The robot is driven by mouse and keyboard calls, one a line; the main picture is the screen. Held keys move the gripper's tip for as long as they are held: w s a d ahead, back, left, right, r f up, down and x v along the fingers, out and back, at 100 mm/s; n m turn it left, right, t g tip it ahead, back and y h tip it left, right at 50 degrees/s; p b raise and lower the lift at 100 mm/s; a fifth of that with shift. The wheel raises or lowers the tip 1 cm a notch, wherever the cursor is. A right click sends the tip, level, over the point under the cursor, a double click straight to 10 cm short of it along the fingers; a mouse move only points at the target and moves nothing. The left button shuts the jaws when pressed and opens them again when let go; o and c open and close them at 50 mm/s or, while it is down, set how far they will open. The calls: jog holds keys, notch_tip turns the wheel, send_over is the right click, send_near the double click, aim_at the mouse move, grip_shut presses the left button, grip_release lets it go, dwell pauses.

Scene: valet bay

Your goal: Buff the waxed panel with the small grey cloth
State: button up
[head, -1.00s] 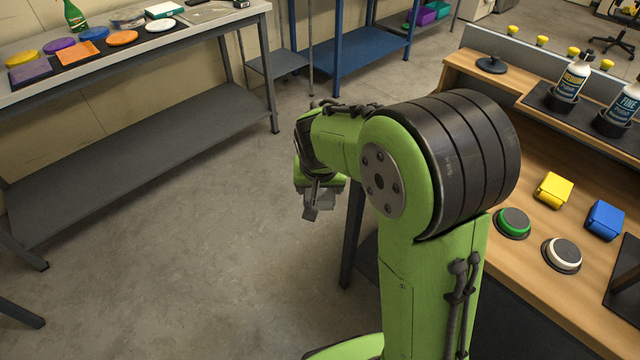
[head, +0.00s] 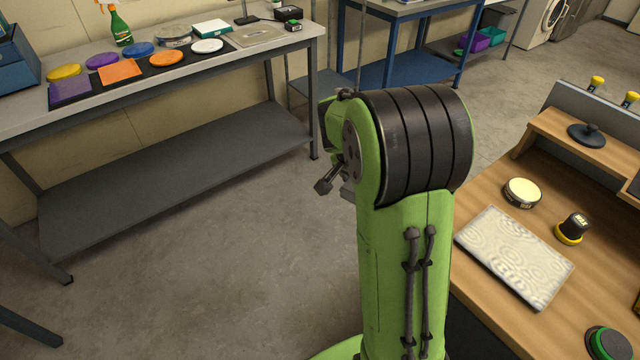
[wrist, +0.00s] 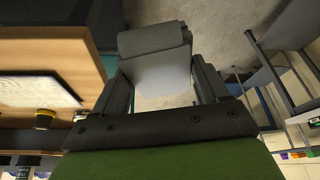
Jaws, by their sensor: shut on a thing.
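The waxed panel (head: 514,256) is a pale, flat sheet with swirl marks, lying on the wooden bench to the right of my arm in the head view. It also shows at the left edge of the wrist view (wrist: 32,82). In the wrist view my gripper (wrist: 160,72) is shut on the small grey cloth (wrist: 153,44), which looks like a folded grey piece between the two fingers. The cloth is held clear of the panel, with the floor behind it. In the head view my arm hides nearly all of the gripper and cloth.
On the wooden bench (head: 480,292) a round cream pad (head: 522,193), a black-and-yellow tool (head: 571,229) and a green-ringed pad (head: 608,344) stand around the panel. A grey bench (head: 20,122) with coloured pads and cloths is at left. The floor between is clear.

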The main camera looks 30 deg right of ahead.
jog(key=s+d+r+m+g+y+p, duration=0.1)
jog(key=s+d+r+m+g, duration=0.15)
jog(key=s+d+m, duration=0.6)
jog(key=s+d+r+m+g+p, duration=0.2)
jog(key=s+d+m+g, duration=0.1)
jog(key=s+d+m, duration=0.55)
jog(key=shift+n, duration=0.8)
jog(key=b+x, duration=0.3)
jog(key=x, duration=0.1)
jog(key=w+b+x, duration=0.1)
jog(key=b+x, duration=0.1)
jog(key=x, duration=0.1)
jog(key=shift+w+a+f+b, duration=0.1)
jog(key=shift+f+b, duration=0.2)
jog(key=shift+f, duration=0.05)
jog(key=shift+r+t+b, duration=0.1)
jog(key=shift+t+b, duration=0.15)
jog(key=shift+b, duration=0.3)
jog(key=shift+f+b, duration=0.45)
jog(key=shift+b, duration=0.05)
jog(key=shift+a+f+b, duration=0.1)
jog(key=shift+f+b, duration=0.55)
jog(key=shift+b, duration=0.2)
